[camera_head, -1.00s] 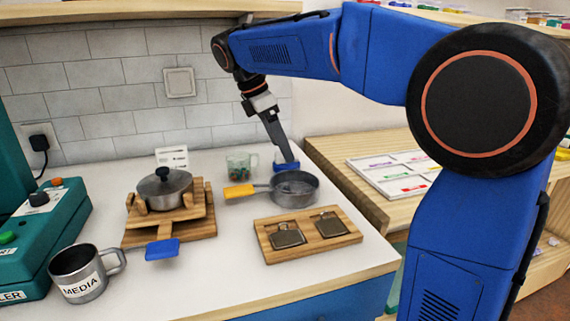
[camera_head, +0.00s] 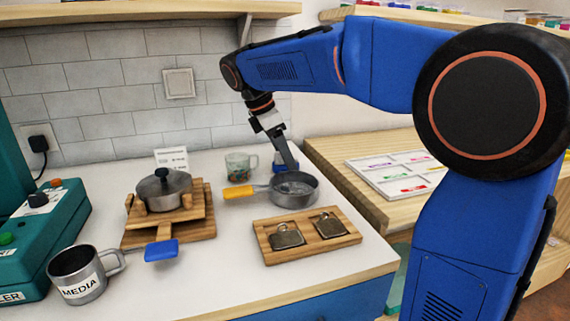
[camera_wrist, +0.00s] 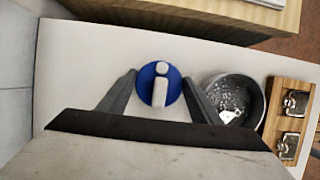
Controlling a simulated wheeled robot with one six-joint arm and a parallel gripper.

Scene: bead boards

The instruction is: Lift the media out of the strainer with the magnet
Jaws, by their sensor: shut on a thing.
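The magnet (camera_wrist: 160,85), a round blue body with a white handle, sits between the two fingers of my gripper (camera_wrist: 160,76) in the wrist view. My gripper is shut on it. In the head view its blue part (camera_head: 279,161) shows just behind the grey, round strainer (camera_head: 294,199) with a yellow handle, partly hidden by the finger and the strainer's rim. In the wrist view the strainer (camera_wrist: 259,112) lies right of the magnet, apart from it. Shiny bits of media (camera_wrist: 229,113) lie in its bowl. Whether the magnet touches the counter is unclear.
A wooden board (camera_head: 345,239) with two metal plates lies in front of the strainer. A lidded pot (camera_head: 165,188) on a wooden stand, a clear mug (camera_head: 238,167) and a MEDIA mug (camera_head: 78,272) stand to the left. A wooden shelf (camera_head: 345,177) borders the right.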

